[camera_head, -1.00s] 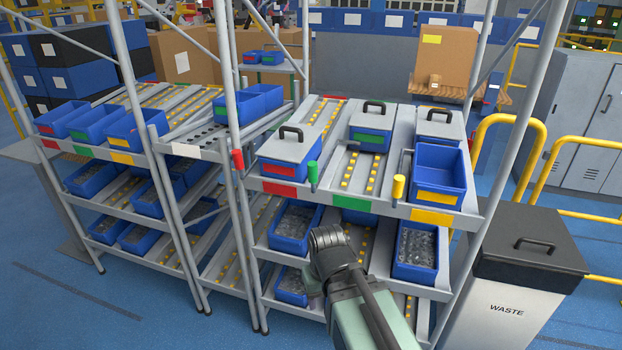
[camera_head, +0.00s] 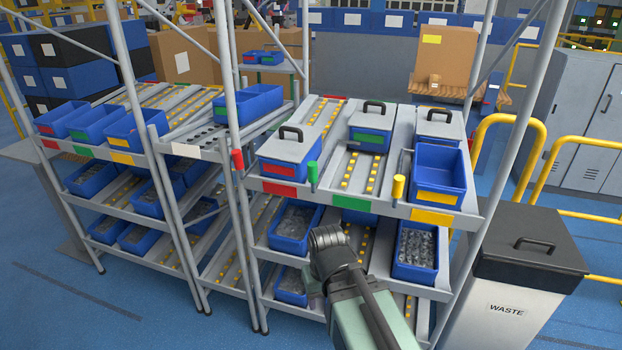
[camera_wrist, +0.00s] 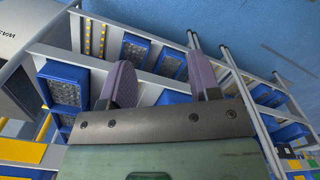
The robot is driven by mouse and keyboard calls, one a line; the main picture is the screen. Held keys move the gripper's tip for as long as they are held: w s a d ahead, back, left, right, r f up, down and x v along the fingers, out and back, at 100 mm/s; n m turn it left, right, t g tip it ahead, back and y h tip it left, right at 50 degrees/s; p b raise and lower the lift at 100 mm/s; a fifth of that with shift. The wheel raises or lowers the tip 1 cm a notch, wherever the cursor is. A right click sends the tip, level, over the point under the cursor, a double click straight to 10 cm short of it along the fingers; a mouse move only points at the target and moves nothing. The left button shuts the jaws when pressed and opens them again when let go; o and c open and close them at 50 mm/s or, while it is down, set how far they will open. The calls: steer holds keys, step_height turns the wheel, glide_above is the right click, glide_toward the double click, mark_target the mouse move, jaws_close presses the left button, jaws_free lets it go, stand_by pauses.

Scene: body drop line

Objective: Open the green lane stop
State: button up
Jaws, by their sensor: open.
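The green lane stop (camera_head: 312,176) is a small upright green handle at the front edge of the rack's top shelf in the head view. It stands at the left of the lane with the green label (camera_head: 352,203). A lidded blue bin with a green label (camera_head: 370,128) sits further up that lane, with bare yellow rollers in front of it. My gripper (camera_wrist: 163,82) shows in the wrist view with two purple fingers apart and nothing between them. In the head view my arm is below and in front of the top shelf, and the fingertips are not clear there.
A red lane stop (camera_head: 238,160) and a yellow lane stop (camera_head: 398,188) stand on either side. A lidded bin (camera_head: 290,152) fills the red lane and an open blue bin (camera_head: 438,176) the yellow lane. Rack posts rise nearby. A waste bin (camera_head: 520,270) stands at right.

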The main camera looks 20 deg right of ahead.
steer(key=m+t+h+b, duration=0.2)
steer(key=m+t+h, duration=0.7)
steer(key=t+h, duration=0.4)
glide_toward(315, 167)
steer(key=w+f, duration=0.1)
steer(key=w, duration=0.1)
steer(key=x, duration=1.1)
steer(key=shift+w+d+f, duration=0.1)
steer(key=shift+d+f, duration=0.1)
steer(key=shift+f, duration=0.2)
jaws_close()
